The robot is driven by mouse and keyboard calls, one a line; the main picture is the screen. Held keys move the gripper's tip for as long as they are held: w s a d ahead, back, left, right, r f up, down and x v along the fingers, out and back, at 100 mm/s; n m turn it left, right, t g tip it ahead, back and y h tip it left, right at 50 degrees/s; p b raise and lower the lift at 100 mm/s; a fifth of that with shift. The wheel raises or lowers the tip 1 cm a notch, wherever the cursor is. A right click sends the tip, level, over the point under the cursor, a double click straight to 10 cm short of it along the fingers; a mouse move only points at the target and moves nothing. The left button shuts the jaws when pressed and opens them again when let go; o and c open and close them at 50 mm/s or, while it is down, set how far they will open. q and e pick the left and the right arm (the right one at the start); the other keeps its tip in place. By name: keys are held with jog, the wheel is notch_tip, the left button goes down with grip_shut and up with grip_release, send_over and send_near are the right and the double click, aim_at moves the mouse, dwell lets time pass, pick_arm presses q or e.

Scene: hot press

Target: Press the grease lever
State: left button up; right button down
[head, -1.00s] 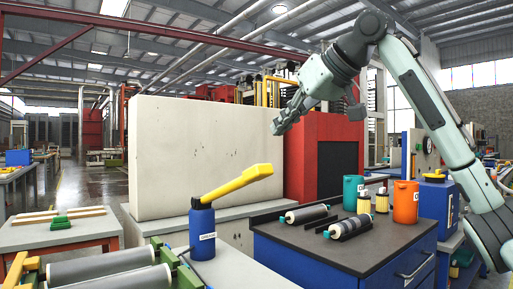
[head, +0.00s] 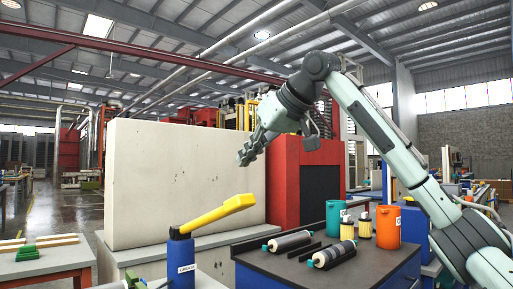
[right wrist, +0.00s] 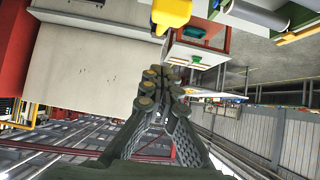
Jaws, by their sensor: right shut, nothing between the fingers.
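The grease lever is a yellow handle (head: 217,212) on top of a blue cylindrical pump (head: 181,258) with a white label. It slopes up to the right, its wide end highest. In the right wrist view the yellow lever end (right wrist: 172,12) shows at the top edge. My right gripper (head: 243,158) is shut and empty. In the head view it appears above the lever's wide end, apart from it, in front of the pale wall. The shut fingers (right wrist: 160,90) also show in the right wrist view. My left gripper is not in view.
A pale block wall (head: 180,180) stands behind the lever. A dark-topped blue cabinet (head: 350,262) at the right bears rollers (head: 290,241), a green can (head: 335,217) and an orange can (head: 388,226). A red machine (head: 300,185) stands behind. The air around the lever looks clear.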

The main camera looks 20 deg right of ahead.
jog(key=x, duration=0.4)
jog(key=shift+s, duration=0.1)
jog(key=f, duration=0.3)
jog(key=shift+s+d+f, duration=0.1)
jog(key=shift+s+d, duration=0.2)
jog(key=shift+s, duration=0.1)
jog(key=shift+s+f, duration=0.15)
jog(key=shift+f, duration=0.25)
